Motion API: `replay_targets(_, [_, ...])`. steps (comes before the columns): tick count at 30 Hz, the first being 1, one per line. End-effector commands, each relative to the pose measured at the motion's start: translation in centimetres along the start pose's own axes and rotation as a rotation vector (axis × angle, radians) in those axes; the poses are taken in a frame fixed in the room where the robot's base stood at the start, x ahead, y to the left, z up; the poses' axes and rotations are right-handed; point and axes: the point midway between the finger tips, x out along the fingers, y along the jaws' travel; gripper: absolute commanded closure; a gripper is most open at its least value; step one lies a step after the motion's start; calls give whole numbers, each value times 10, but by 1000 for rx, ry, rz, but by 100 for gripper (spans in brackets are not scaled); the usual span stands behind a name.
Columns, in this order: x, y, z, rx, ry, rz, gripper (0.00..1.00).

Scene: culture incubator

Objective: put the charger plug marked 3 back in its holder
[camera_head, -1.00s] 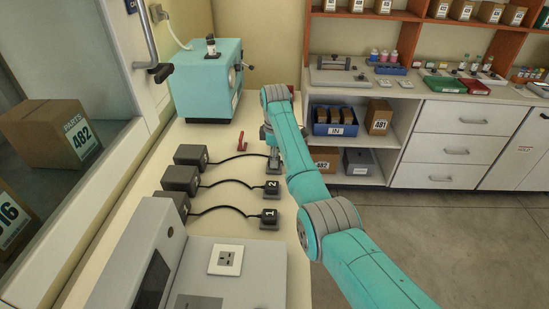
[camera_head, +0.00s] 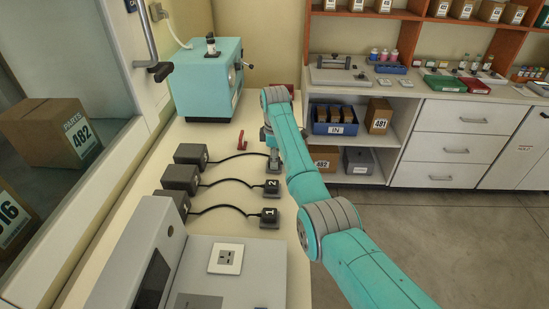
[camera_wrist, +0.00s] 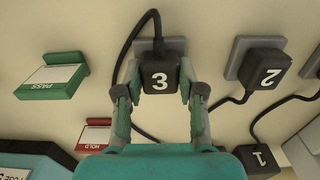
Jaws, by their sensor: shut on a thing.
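The charger plug marked 3 (camera_wrist: 159,77) is a black block with a white number, seen in the wrist view between the fingers of my gripper (camera_wrist: 160,88). My gripper is shut on it from both sides. A grey holder plate (camera_wrist: 172,44) shows right behind the plug, at or against it; I cannot tell whether the plug is fully seated. A black cable runs from the plug's top and curves left. In the head view my gripper (camera_head: 273,150) is over the far end of the row of plugs, and my arm hides most of plug 3.
Plug 2 (camera_wrist: 266,68) and plug 1 (camera_head: 268,216) sit on their holders in the same row. Their cables lead to dark boxes (camera_head: 181,177) on the left. A green PASS tag (camera_wrist: 52,78) and red HOLD tag (camera_wrist: 96,134) lie nearby. A teal machine (camera_head: 207,80) stands behind.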

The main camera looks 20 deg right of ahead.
Motion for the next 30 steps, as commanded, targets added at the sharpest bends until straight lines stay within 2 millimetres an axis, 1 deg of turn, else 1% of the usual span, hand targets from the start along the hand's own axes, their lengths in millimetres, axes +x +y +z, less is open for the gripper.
replay_targets(1, [0,0,0,0,0,0,57])
replay_targets(2, [0,0,0,0,0,0,49])
replay_targets(3, [0,0,0,0,0,0,39])
replay_targets(4, [0,0,0,0,0,0,32])
replay_targets(13, [0,0,0,0,0,0,32])
replay_targets(16, [-6,0,0,0,1,2,32])
replay_targets(27, [-60,1,0,0,1,3,32])
replay_targets(30, [-69,0,0,0,0,1,32])
